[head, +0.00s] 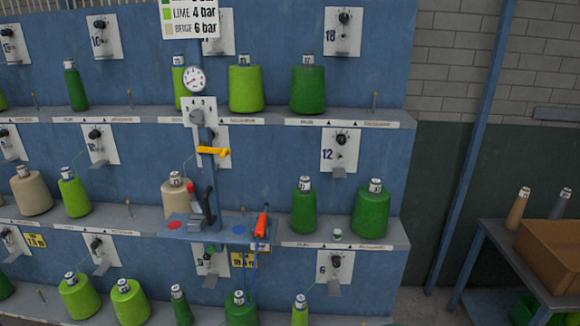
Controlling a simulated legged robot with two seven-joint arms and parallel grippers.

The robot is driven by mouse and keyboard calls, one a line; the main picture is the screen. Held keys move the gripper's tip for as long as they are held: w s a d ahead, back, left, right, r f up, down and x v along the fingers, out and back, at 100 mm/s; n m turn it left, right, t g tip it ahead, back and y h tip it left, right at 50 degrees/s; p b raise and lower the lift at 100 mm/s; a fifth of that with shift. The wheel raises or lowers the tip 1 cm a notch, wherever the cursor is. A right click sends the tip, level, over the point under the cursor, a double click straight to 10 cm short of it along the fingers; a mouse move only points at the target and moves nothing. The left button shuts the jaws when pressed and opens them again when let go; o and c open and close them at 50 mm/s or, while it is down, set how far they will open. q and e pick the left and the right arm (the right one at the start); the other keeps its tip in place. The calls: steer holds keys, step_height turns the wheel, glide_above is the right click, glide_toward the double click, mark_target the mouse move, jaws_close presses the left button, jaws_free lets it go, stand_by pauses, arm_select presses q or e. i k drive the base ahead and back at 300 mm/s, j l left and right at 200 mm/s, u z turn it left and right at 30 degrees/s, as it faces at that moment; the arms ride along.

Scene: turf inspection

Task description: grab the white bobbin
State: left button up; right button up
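I see no clearly white bobbin in the head view. Several cone bobbins stand upright on the shelves in green, lime and beige. The palest large ones are a beige bobbin (33,193) at the far left of the middle shelf and another beige bobbin (177,197) behind the control stand, partly hidden. A very small white and green piece (337,234) sits on the middle shelf between two dark green bobbins; it is too small to identify. Neither of my grippers is in view.
A control stand with a gauge (194,79), yellow handle (213,151), red-topped lever (191,188) and orange tool (262,224) stands before the blue rack (385,90). At right, a table (495,238) bears a brown box (552,262) and two narrow cones.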

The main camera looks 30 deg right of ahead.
mark_target(337, 232)
steer(key=z, duration=1.3)
steer(key=i+l+u, duration=0.3)
steer(key=i+l, duration=0.15)
steer(key=i, duration=0.1)
